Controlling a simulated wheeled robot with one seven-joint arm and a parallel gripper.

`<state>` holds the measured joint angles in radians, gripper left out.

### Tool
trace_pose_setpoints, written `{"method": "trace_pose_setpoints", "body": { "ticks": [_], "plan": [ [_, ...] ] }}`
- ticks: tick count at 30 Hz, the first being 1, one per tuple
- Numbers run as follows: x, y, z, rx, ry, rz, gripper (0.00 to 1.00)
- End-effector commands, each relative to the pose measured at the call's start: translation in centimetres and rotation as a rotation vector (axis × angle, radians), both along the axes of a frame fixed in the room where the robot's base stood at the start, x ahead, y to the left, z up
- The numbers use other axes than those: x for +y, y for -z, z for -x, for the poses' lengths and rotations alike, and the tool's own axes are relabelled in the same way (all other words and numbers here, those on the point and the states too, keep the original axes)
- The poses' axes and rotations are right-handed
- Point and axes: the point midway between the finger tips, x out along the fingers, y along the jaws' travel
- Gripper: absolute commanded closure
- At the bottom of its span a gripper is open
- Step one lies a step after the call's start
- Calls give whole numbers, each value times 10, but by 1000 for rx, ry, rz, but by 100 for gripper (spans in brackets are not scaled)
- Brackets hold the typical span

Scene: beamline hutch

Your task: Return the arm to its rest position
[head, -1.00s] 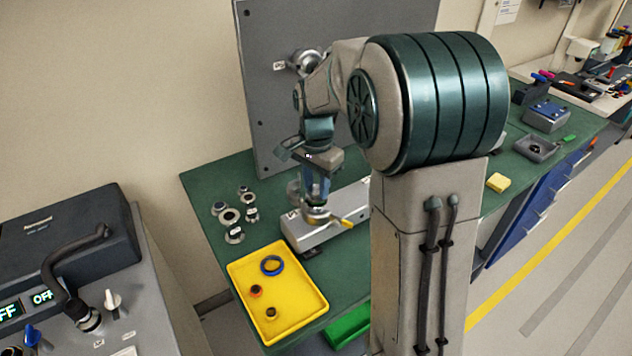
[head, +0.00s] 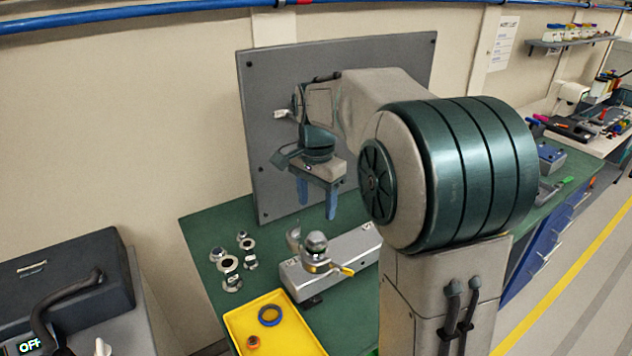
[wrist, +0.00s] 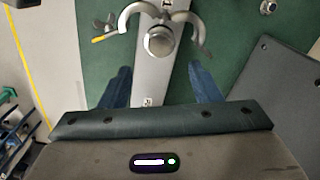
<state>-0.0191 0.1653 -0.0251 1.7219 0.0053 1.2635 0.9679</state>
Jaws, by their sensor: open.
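My gripper (head: 317,205) hangs in the head view with its two blue fingers pointing down, apart from each other and with nothing between them. It is above the green bench, in front of the grey upright panel (head: 400,75). Below it stands a metal fitting with a round knob (head: 317,243) on a grey block (head: 345,256); the fingers are clear of it. In the wrist view the blue fingers (wrist: 160,88) are spread, and the knob (wrist: 158,41) lies beyond them between two curved metal arms. My arm hides part of the panel and bench.
A yellow tray (head: 240,319) holds a blue ring (head: 269,316) and an orange-and-black ring (head: 253,342). Several metal flanges stand on the bench's left (head: 229,264). A dark case (head: 75,275) is at the lower left. Blue pipe (head: 130,14) runs along the wall.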

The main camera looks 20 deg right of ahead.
Motion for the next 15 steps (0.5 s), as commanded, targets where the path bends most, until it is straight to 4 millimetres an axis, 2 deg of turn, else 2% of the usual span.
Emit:
{"method": "trace_pose_setpoints", "body": {
  "ticks": [3,6,11,15],
  "plan": [
    [0,-25,-1,-4,0,0,43],
    [0,-40,-1,-1,0,0,43],
    [0,-54,0,-1,-2,0,43],
    [0,-57,12,-17,-50,-1,43]
  ]
}}
